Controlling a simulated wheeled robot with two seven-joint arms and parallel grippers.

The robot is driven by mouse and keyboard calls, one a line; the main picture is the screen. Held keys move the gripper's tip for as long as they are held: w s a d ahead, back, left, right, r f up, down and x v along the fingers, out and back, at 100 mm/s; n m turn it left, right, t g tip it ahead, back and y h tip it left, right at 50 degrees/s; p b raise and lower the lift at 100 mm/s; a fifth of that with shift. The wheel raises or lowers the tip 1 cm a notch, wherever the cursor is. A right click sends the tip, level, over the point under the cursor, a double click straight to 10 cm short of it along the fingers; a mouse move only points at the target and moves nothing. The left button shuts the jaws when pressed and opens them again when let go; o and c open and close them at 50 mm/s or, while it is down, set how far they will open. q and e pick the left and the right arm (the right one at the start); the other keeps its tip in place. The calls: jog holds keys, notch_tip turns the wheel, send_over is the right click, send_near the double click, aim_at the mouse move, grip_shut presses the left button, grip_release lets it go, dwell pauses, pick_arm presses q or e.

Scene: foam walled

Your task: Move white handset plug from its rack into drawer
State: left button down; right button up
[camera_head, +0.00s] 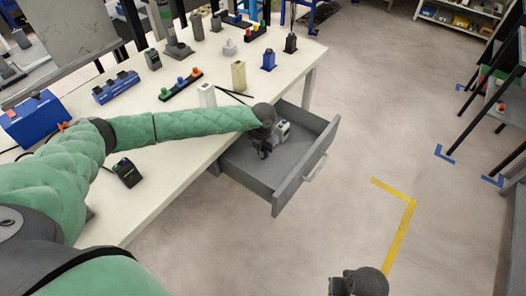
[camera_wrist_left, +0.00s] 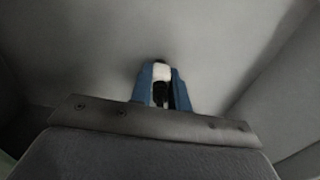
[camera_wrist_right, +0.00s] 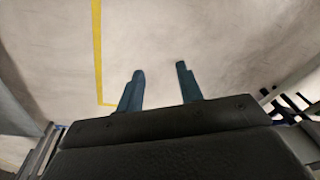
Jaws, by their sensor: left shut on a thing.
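My left gripper (camera_head: 264,152) is inside the open grey drawer (camera_head: 290,183), which sticks out from under the table's right side. In the left wrist view, its blue fingers (camera_wrist_left: 163,88) are shut on a small white and black piece, the white handset plug (camera_wrist_left: 161,73). The drawer's grey floor lies beyond the fingertips; I cannot tell whether the plug touches it. The plug is mostly hidden by the hand in the head view. My right gripper (camera_wrist_right: 160,82) is open and empty over the bare floor, away from the table.
The white table (camera_head: 170,172) holds a white block (camera_head: 207,94), a beige block (camera_head: 238,75), a rack with coloured plugs (camera_head: 181,86), a blue-based piece (camera_head: 268,60) and a dark handset (camera_head: 127,172). The floor right of the drawer is clear, with yellow tape (camera_head: 404,226).

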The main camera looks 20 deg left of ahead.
pick_arm(q)
jog(key=c, duration=1.3)
grip_release()
jog(key=shift+c, duration=0.2)
pick_arm(e)
jog(key=shift+r, duration=0.4)
jog(key=shift+f, duration=0.15)
